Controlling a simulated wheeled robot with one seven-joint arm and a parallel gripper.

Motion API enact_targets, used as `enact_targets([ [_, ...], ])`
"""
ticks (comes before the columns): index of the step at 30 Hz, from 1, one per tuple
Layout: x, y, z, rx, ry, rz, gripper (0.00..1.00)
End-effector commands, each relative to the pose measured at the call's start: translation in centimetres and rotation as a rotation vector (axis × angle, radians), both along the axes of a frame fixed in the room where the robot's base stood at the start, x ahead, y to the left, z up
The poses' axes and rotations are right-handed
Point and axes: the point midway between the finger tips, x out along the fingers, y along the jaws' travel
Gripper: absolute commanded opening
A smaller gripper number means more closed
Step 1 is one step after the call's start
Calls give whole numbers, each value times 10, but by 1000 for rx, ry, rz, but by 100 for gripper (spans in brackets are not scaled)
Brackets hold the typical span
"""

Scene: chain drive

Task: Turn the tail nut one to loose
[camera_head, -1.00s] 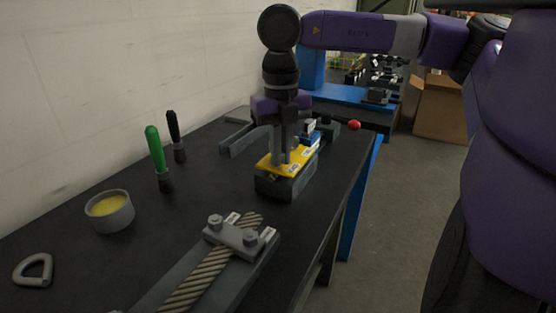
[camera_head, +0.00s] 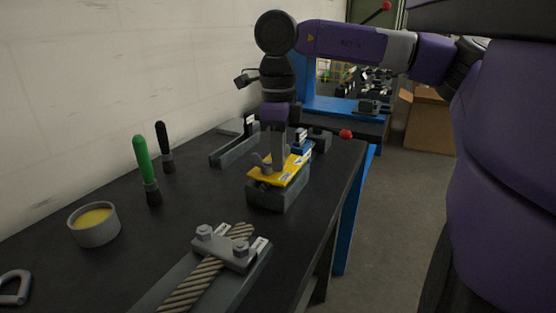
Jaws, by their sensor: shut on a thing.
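A yellow plate (camera_head: 296,172) lies on top of a dark grey block (camera_head: 280,195) on the black bench. My gripper (camera_head: 278,168) points straight down over this plate, seen nearly edge-on. Its fingers are shut on a small part at the plate, which I take for the tail nut; the fingers hide most of it. A small grey wing-like piece (camera_head: 259,160) shows at the left of the fingers. White labels lie on the plate, too small to read.
A tub of yellow grease (camera_head: 94,224), a green-handled brush (camera_head: 146,170) and a black-handled brush (camera_head: 164,146) stand left. A grey bracket (camera_head: 234,151) and a red knob (camera_head: 345,134) are behind the block.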

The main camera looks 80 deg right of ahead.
Motion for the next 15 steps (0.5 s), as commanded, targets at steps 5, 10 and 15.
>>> enact_targets([
  [5,7,-5,0,-6,-18,166,0],
  [10,8,-7,0,-6,-20,328,0],
  [15,9,-10,0,-5,-18,492,0],
])
